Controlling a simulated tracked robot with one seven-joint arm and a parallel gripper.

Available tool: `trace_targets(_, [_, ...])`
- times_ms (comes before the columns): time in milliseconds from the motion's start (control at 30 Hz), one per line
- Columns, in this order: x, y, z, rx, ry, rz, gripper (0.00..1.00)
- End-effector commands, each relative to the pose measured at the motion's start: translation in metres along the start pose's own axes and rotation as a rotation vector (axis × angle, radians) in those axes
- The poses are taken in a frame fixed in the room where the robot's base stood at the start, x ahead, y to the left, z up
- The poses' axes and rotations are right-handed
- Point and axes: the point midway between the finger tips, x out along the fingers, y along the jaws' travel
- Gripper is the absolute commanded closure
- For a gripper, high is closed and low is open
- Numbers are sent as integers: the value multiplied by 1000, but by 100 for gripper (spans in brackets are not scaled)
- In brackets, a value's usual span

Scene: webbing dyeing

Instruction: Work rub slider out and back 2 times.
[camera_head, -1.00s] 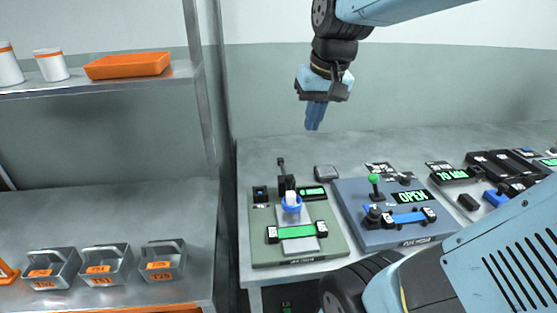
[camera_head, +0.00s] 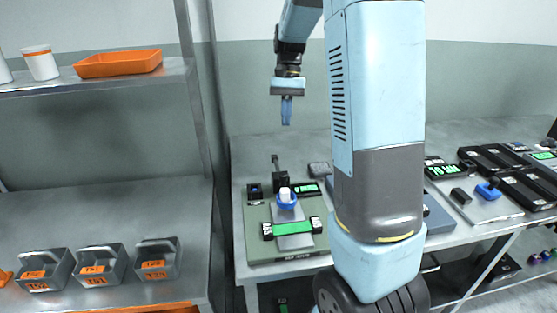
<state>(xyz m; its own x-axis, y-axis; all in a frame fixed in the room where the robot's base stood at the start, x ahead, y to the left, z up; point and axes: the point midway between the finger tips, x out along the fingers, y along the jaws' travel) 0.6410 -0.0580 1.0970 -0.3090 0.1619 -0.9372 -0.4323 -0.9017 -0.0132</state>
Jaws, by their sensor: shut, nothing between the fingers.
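The rub station is a green-grey base (camera_head: 258,215) on the bench at the centre. It carries a white-topped blue knob (camera_head: 286,199), which looks like the rub slider, on a light plate. A green strip (camera_head: 292,229) with dark end clamps lies across the plate in front of the knob. A small dark post (camera_head: 278,178) stands behind the knob. My gripper (camera_head: 287,122) points down, shut and empty, in the air above and behind the station. It is apart from the knob.
My arm hides most of the blue-grey station (camera_head: 438,216) to the right. Further right are a lit display (camera_head: 442,170) and black trays (camera_head: 520,188). At left a metal shelf (camera_head: 110,205) holds several grey bins (camera_head: 158,259) and an orange tray (camera_head: 119,63).

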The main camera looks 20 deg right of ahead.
Motion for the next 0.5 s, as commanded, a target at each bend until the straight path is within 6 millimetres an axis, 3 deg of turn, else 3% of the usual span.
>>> trace_targets(267, [12,-2,-10,19,-29,9,100])
trace_targets(500, [48,-2,-8,17,-29,9,100])
